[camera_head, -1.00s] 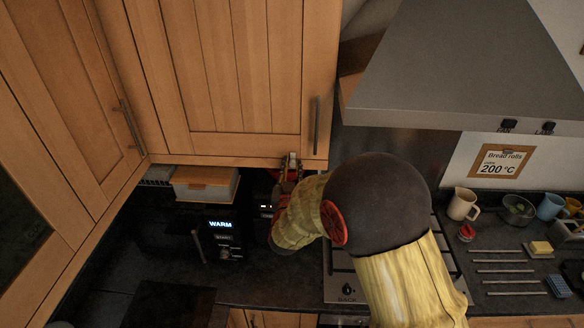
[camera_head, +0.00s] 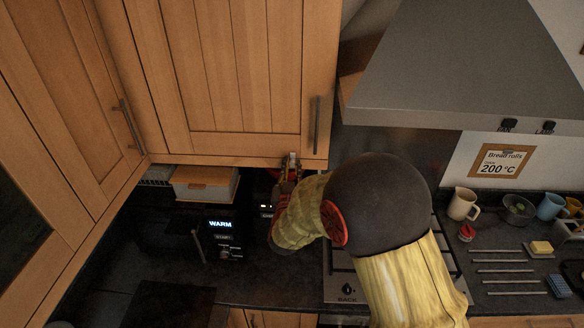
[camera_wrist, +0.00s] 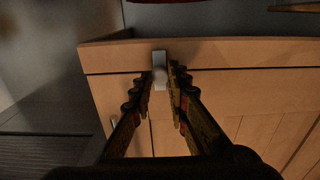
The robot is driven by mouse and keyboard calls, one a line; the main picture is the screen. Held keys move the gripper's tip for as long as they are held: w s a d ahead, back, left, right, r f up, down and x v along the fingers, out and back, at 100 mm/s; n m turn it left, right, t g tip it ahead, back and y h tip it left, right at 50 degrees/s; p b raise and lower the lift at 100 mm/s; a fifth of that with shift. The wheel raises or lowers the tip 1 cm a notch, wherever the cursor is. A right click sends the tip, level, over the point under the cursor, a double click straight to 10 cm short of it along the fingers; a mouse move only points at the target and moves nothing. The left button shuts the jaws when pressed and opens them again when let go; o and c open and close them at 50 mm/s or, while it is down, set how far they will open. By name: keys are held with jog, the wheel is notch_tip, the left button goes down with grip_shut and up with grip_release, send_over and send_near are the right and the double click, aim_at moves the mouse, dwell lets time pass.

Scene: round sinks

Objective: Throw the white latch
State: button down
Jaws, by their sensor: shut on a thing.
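The white latch (camera_wrist: 160,66) is a small pale piece on the bottom edge of the wooden wall cabinet (camera_head: 245,80). In the wrist view it stands between the two fingertips of my gripper (camera_wrist: 165,82), which is shut on it. In the head view my gripper (camera_head: 290,168) reaches up to the cabinet's lower edge, left of the door's vertical handle (camera_head: 317,125). The latch is hard to make out there, as the fingers cover much of it. The cabinet door looks closed.
A dark appliance with a lit "WARM" display (camera_head: 221,225) stands below, left of my arm. A range hood (camera_head: 460,70) hangs to the right. Mugs (camera_head: 462,204) and other small items stand on the right counter.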

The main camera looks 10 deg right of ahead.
jog(key=shift+s+f+b, duration=0.1)
jog(key=shift+f+b, duration=1.65)
jog(key=c, duration=1.7)
grip_release()
jog(key=shift+r, duration=0.1)
jog(key=v, duration=1.1)
jog(key=shift+s+a, duration=0.15)
jog(key=shift+s, duration=0.2)
